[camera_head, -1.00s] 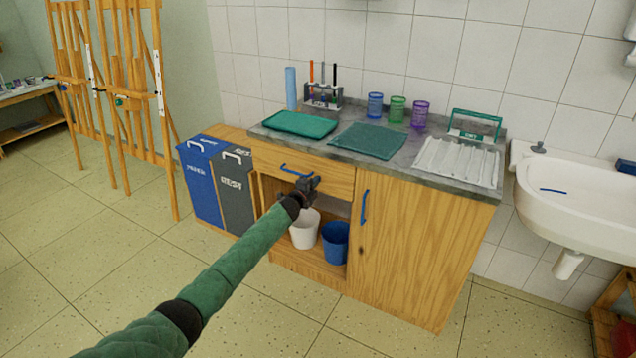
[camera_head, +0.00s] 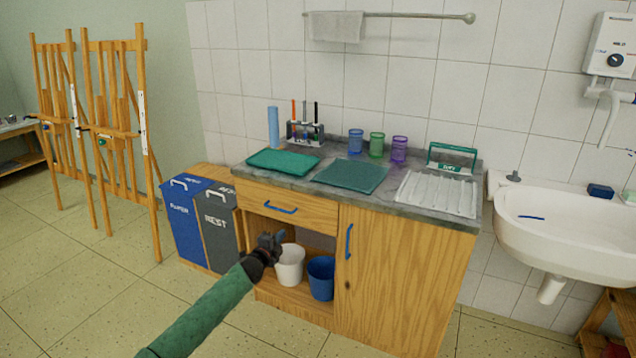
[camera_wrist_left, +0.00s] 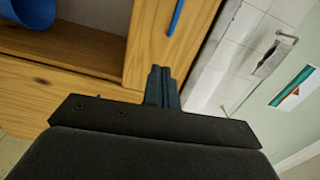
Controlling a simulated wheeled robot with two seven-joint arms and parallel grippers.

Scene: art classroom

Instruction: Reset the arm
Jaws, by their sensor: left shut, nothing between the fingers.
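My left gripper (camera_head: 271,240) is in the lower middle of the head view, in front of the wooden cabinet (camera_head: 405,275), below its drawer. It is shut and empty. In the left wrist view its closed fingers (camera_wrist_left: 161,85) point toward the cabinet's wooden front, with a blue handle (camera_wrist_left: 176,16) above them. My left arm, in a green sleeve, comes in from the bottom. My right gripper does not show.
The drawer (camera_head: 290,206) is shut. A white bucket (camera_head: 290,266) and a blue bucket (camera_head: 321,279) stand in the open shelf. Bins (camera_head: 218,225) stand at the left, a sink (camera_head: 560,232) at the right. The floor in front is clear.

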